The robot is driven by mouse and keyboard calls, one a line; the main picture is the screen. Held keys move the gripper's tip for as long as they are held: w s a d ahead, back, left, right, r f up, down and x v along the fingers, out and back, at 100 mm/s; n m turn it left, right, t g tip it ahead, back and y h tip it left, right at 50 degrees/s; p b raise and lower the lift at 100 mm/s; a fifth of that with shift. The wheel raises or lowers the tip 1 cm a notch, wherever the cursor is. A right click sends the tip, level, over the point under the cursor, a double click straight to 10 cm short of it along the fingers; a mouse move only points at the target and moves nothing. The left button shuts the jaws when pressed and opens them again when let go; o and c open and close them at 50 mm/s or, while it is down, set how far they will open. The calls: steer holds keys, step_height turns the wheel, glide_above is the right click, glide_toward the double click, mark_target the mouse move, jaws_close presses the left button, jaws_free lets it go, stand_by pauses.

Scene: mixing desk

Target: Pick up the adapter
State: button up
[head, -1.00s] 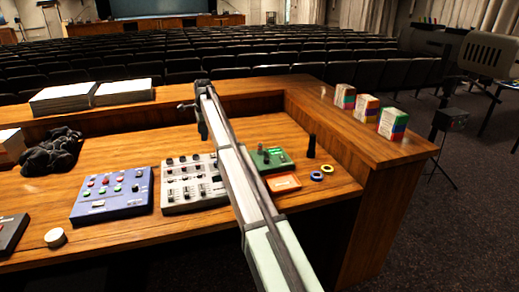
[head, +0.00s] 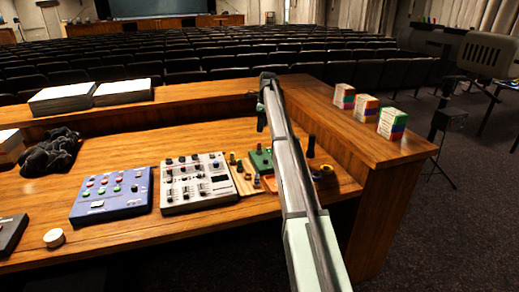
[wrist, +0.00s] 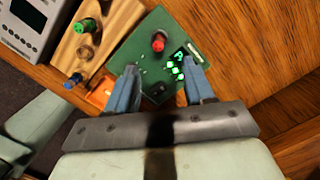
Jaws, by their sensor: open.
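I cannot tell for sure which thing is the adapter. Small upright plug-like pieces stand on a wooden block: a green one (wrist: 80,27), a dark brass one (wrist: 84,52) and a blue-and-yellow one (wrist: 74,80). The block (head: 242,184) lies right of the grey mixer in the head view. My gripper (wrist: 160,66) is open and empty above a green board (wrist: 137,47), to the right of the block in the wrist view. A red knob (wrist: 158,42) shows between its fingers. In the head view my gripper (head: 262,118) hangs above the desk, and my arm hides part of the board.
The grey mixer (head: 193,184) and blue control box (head: 110,195) stand left of the block. An orange tray (wrist: 101,95) lies beside the green board. A black upright piece (head: 311,147) and a yellow ring (head: 327,169) are right of my arm. Boxes (head: 391,124) stand on the raised ledge.

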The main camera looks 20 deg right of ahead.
mark_target(259, 144)
steer(key=f, duration=0.7)
steer(key=a+f, duration=0.1)
steer(key=f, duration=0.2)
steer(key=shift+w+a+f, duration=0.1)
steer(key=shift+w+f, duration=0.1)
steer(key=shift+f, duration=0.1)
jaws_close()
